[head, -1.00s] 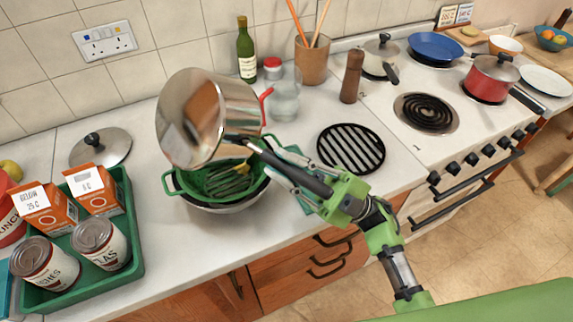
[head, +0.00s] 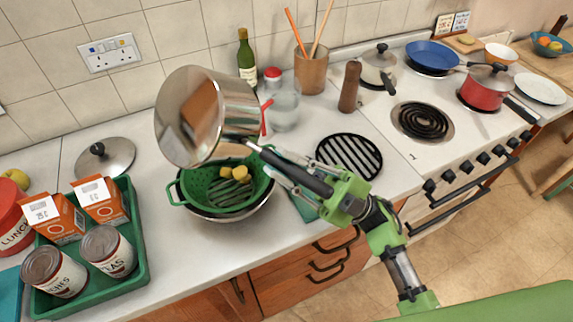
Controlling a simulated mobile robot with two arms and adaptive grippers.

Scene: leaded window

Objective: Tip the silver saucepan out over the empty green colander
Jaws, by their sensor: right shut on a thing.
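My right gripper (head: 290,172) is shut on the saucepan's dark handle. The green colander (head: 201,190) sits in a metal bowl (head: 240,215) on the counter, below the saucepan. Several yellow chunks (head: 240,173) lie in the colander, so it is not empty. The saucepan and gripper hide part of its far and right rim. My left gripper is not in view.
A green crate (head: 139,243) with cans and orange boxes stands at left, a lid (head: 105,157) behind it. A glass jug (head: 285,112) is close behind the saucepan. Counter in front is clear.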

